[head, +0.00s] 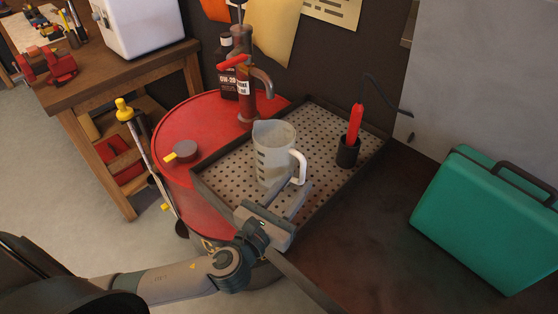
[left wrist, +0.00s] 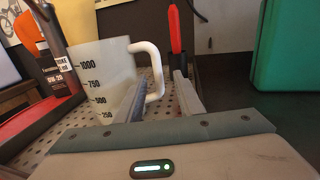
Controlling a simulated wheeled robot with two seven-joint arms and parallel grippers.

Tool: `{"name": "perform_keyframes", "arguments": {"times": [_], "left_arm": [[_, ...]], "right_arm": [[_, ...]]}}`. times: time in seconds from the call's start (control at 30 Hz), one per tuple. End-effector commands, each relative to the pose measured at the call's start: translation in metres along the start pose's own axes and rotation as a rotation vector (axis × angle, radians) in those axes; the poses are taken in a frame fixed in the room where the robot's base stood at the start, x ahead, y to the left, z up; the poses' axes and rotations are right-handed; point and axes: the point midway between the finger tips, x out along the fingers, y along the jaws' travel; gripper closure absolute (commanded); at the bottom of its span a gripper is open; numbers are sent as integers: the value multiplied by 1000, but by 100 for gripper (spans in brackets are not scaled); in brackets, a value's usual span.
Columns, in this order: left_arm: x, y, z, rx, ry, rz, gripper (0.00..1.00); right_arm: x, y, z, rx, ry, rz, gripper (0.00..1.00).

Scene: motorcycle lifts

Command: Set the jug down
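The clear measuring jug (head: 274,155) stands upright on the perforated drip tray (head: 222,178), its white handle facing right. In the left wrist view the jug (left wrist: 98,82) shows its black volume marks, with the handle (left wrist: 155,72) on its right side. My left gripper (head: 295,184) is at the handle. Its two fingers are apart, one on each side of the handle's lower part, and I see a gap between the handle and the right finger. The jug's base is partly hidden by the fingers. My right gripper is in neither view.
A red-handled tool in a black holder (head: 348,152) stands to the right on the tray. A green case (head: 485,222) stands further right.

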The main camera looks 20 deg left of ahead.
Motion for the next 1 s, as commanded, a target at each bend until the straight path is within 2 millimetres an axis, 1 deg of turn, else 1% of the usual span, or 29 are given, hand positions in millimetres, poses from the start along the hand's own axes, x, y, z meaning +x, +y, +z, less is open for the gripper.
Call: {"name": "perform_keyframes", "arguments": {"times": [0.03,0.23,0.4,0.53,0.93,0.97,1.0], "left_arm": [[4,0,3,0,-2,0,66],[28,3,4,1,-2,1,66],[45,3,2,1,-1,1,66],[49,3,0,1,0,1,66],[49,3,0,0,0,1,66],[49,3,0,0,0,1,68],[49,3,0,0,0,1,78]], "right_arm": [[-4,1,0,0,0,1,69],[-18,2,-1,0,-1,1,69],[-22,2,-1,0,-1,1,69],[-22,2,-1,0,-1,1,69],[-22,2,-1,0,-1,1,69],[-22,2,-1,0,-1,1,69],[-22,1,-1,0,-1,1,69]]}}
